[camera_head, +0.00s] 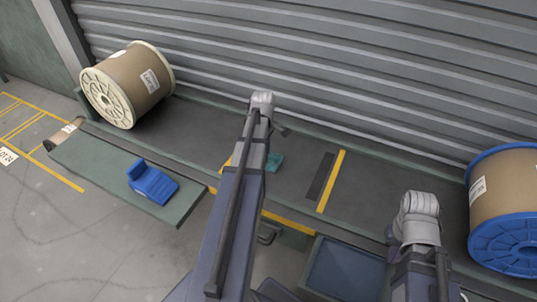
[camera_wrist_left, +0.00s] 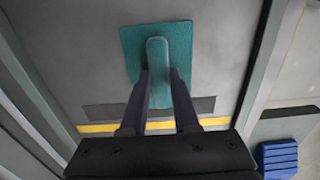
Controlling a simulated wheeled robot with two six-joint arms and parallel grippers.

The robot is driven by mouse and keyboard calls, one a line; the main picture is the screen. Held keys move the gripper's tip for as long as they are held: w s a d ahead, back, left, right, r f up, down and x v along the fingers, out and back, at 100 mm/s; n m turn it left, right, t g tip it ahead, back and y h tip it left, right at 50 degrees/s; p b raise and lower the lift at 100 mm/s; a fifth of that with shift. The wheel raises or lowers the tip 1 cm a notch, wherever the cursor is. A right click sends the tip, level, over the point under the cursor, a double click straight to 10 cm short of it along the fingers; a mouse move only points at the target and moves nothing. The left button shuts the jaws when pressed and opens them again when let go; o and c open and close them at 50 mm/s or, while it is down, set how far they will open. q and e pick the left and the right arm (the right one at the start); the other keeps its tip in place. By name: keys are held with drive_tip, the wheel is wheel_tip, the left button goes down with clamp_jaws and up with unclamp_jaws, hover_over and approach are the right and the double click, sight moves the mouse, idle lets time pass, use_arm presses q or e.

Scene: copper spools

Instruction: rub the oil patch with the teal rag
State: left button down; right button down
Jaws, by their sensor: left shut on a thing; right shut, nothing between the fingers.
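The teal rag (camera_head: 274,162) lies flat on the grey bench, partly behind my left arm. In the left wrist view it is a teal rectangle (camera_wrist_left: 178,38) with a raised ridge along its middle. My left gripper (camera_wrist_left: 158,78) is shut on that ridge. I cannot tell whether this strip is the oil patch. My right gripper (camera_head: 391,236) is mostly hidden behind its arm, over the bench's front side, shut and empty.
A yellow stripe (camera_head: 331,181) runs beside the dark strip. A cream-flanged copper spool (camera_head: 125,83) stands at the left; a blue-flanged one (camera_head: 505,210) at the right. A blue object (camera_head: 152,181) sits on a green shelf (camera_head: 100,165). A shutter wall (camera_head: 350,65) closes the back.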

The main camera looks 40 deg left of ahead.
sight(274, 158)
use_arm(q)
drive_tip(key=shift+a+r, duration=0.1)
use_arm(e)
drive_tip(key=shift+r, duration=0.1)
use_arm(q)
drive_tip(key=shift+w+d, duration=0.15)
drive_tip(key=shift+d, duration=0.8)
drive_tip(key=shift+w+d, duration=0.15)
drive_tip(key=shift+d, duration=0.8)
drive_tip(key=shift+w+d, duration=0.2)
drive_tip(key=shift+d, duration=0.65)
drive_tip(key=shift+w+d, duration=0.15)
drive_tip(key=shift+d, duration=0.65)
drive_tip(key=shift+d, duration=0.1)
drive_tip(key=shift+w+d, duration=0.2)
drive_tip(key=shift+d, duration=0.55)
drive_tip(key=shift+w+d, duration=0.15)
drive_tip(key=shift+d, duration=0.6)
drive_tip(key=shift+w+d, duration=0.15)
drive_tip(key=shift+d, duration=0.7)
drive_tip(key=shift+w+d, duration=0.15)
drive_tip(key=shift+d, duration=0.65)
